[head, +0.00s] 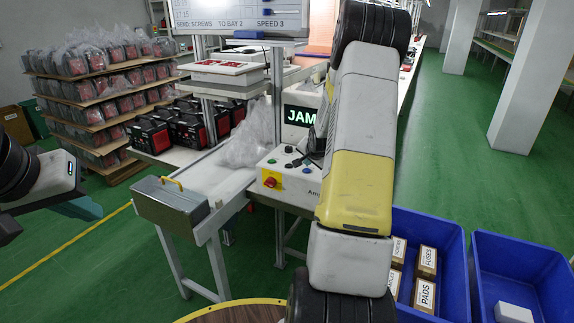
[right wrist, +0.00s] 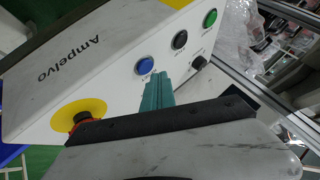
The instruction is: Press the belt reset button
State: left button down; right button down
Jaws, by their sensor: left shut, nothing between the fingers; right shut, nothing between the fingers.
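A white control box marked "Ampelvo" (right wrist: 85,45) fills much of the right wrist view. On it are a blue button (right wrist: 144,65), a black button (right wrist: 180,40), a green button (right wrist: 210,18) and a black knob (right wrist: 198,62). Their small labels are unreadable, so I cannot tell which is the belt reset. My right gripper (right wrist: 158,88) is shut and empty, its teal fingertips close beside the blue button; contact is unclear. In the head view my right arm hides part of the box (head: 292,190). My left gripper (head: 85,208) is shut and empty at the far left.
A red stop knob on a yellow disc (right wrist: 85,112) is close to my right gripper. A "JAM" display (head: 299,115) stands behind the box. Blue bins (head: 515,262) stand right.

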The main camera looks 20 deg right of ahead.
aim_at(307, 171)
jog(key=shift+f, duration=0.1)
jog(key=shift+f, duration=0.35)
jog(key=shift+f, duration=0.4)
dwell(1.0)
jog(key=shift+r, duration=0.8)
jog(key=shift+r, duration=2.5)
